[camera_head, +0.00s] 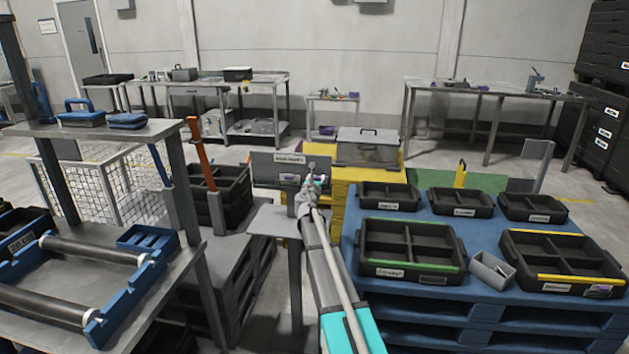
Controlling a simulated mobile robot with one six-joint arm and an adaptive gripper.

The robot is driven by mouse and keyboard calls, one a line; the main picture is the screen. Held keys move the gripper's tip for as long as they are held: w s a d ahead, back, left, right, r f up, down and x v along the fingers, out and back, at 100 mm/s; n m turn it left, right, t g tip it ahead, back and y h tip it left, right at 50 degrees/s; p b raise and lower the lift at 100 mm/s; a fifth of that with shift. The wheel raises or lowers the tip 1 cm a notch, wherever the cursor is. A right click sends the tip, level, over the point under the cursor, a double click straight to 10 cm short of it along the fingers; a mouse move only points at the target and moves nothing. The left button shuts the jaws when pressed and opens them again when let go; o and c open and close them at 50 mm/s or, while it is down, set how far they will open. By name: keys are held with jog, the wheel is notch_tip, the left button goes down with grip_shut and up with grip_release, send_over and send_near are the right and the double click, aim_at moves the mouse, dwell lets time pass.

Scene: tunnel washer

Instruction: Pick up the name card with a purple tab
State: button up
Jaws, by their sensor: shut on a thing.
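A dark upright board (264,172) with a white label strip along its top stands at the centre, above a small grey stand. A small pale name card with a purple tab (289,177) shows low on the board's right part, right at the jaws. My gripper (311,181) is in front of the board's right edge and is shut on the card. The fingers are tiny in this view and hide part of the card. I cannot tell whether the card still touches the board.
A blue pallet stack (398,238) with several black trays and a small grey bin (491,270) stands at the right. A metal bench (150,300) with a blue roller frame stands at the left. A grey case (368,148) sits on yellow blocks behind the board.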

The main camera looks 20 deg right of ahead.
jog(key=s+d+r+p, duration=0.2)
jog(key=s+r+p, duration=1)
jog(key=s, duration=0.2)
jog(key=shift+r, duration=0.35)
dwell(0.7)
